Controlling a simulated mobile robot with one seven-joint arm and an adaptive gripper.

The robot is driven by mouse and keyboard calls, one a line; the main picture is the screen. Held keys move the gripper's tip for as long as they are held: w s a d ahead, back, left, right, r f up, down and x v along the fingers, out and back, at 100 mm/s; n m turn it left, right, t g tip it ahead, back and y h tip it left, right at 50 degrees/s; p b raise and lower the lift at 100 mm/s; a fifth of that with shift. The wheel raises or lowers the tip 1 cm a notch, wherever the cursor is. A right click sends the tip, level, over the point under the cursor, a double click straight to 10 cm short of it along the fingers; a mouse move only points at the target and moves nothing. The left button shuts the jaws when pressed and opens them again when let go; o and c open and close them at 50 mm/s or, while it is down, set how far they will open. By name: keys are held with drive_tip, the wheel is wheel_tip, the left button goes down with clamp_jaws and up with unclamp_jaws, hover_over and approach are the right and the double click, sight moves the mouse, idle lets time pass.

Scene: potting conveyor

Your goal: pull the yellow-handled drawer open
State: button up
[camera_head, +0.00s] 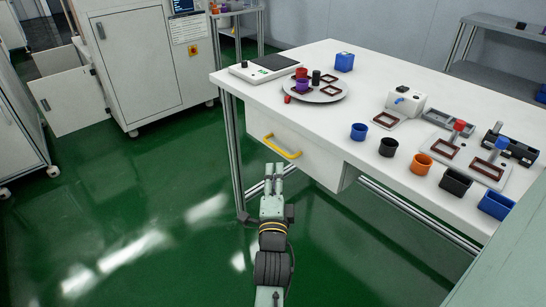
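The drawer (310,163) is a white box front under the white table's front edge. It looks closed. Its yellow handle (283,148) is a curved bar on the left part of the front. My gripper (274,168) points toward the drawer from below in the picture, with its fingertips just below the handle. A gap shows between the fingertips and the handle, so they look apart. The two pale fingers lie close side by side; whether they are open or shut is too small to tell. Nothing shows between them.
The table (340,115) carries a round turntable (320,92), several coloured pots and fixtures. A metal table leg (235,150) stands left of the drawer. A white cabinet (140,60) is at the back left. The green floor (150,200) is clear left of my arm.

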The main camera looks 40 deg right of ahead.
sight(278, 149)
drive_tip(key=p+x, duration=0.2)
drive_tip(key=x, duration=0.8)
drive_tip(key=shift+w+d+f, duration=0.1)
drive_tip(key=shift+w+d, duration=0.15)
drive_tip(key=shift+d, duration=0.1)
clamp_jaws()
idle(0.4)
